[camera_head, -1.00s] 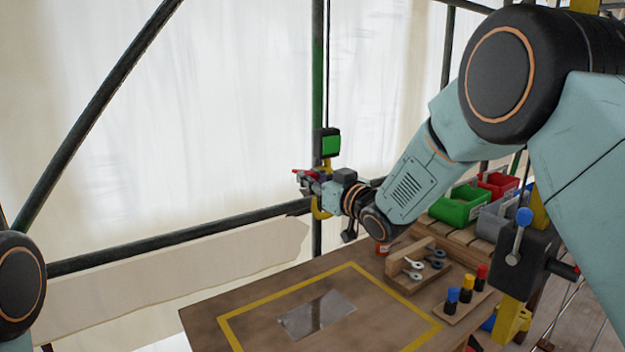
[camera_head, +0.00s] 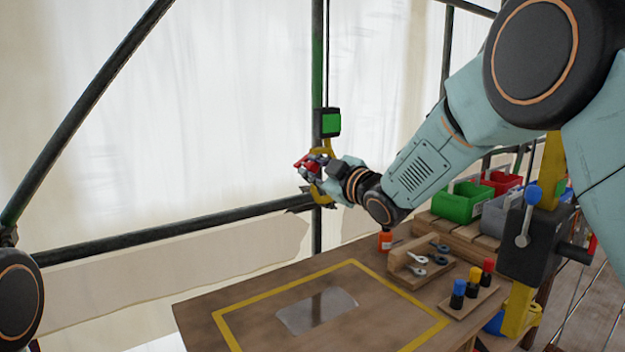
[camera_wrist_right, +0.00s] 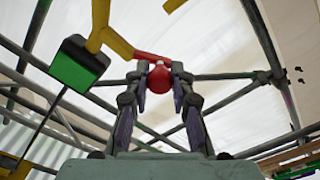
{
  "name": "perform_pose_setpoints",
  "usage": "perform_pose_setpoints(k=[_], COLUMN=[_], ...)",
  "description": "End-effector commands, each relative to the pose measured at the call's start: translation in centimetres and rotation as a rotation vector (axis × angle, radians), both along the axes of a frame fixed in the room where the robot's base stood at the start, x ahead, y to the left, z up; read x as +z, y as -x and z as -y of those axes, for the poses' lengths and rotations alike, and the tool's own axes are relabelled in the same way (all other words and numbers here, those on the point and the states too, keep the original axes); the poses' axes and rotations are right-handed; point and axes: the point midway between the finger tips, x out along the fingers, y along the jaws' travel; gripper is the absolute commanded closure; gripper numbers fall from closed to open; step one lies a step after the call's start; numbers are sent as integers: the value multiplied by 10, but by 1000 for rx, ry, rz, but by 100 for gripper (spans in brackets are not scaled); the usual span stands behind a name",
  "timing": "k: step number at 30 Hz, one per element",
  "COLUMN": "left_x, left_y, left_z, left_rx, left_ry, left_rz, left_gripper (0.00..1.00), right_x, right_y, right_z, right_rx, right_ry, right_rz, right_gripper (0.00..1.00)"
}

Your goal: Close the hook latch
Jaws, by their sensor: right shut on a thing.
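A yellow hook (camera_head: 318,194) hangs below a black box with a green face (camera_head: 330,122), in front of a vertical pole. My right gripper (camera_head: 311,168) is at the hook, partly covering it in the head view. In the right wrist view, the yellow hook (camera_wrist_right: 117,42) is at the upper left, with a red latch lever (camera_wrist_right: 152,57) and red round knob (camera_wrist_right: 159,79) beside it. My right gripper (camera_wrist_right: 160,82) is shut on the knob between its fingertips. I cannot tell whether the latch meets the hook tip. My left gripper is out of view.
Scaffold poles (camera_head: 175,233) run beside and behind the hook. Below is a wooden table (camera_head: 250,295) with a yellow outline and a grey plate (camera_head: 316,309). Wooden holders, an orange bottle (camera_head: 385,239) and green (camera_head: 462,203) and red bins stand at its right.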

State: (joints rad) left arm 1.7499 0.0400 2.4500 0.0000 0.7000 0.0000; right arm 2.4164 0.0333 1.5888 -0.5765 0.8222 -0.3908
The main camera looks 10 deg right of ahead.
Motion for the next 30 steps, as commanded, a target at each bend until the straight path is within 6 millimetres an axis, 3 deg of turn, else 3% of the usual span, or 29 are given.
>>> perform_pose_setpoints(k=[1, 18, 30], left_x=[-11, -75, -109], left_y=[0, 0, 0], left_z=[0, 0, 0], left_rx=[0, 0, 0], left_ry=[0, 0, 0], left_rz=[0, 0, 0], left_gripper=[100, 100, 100], right_x=[-5, -21, -25], right_y=[0, -6, -11], right_z=[1, 15, 27], right_rx=[0, 0, 0], right_ry=[41, 544, 837], right_rz=[20, 223, 341], right_gripper=[100, 100, 100])
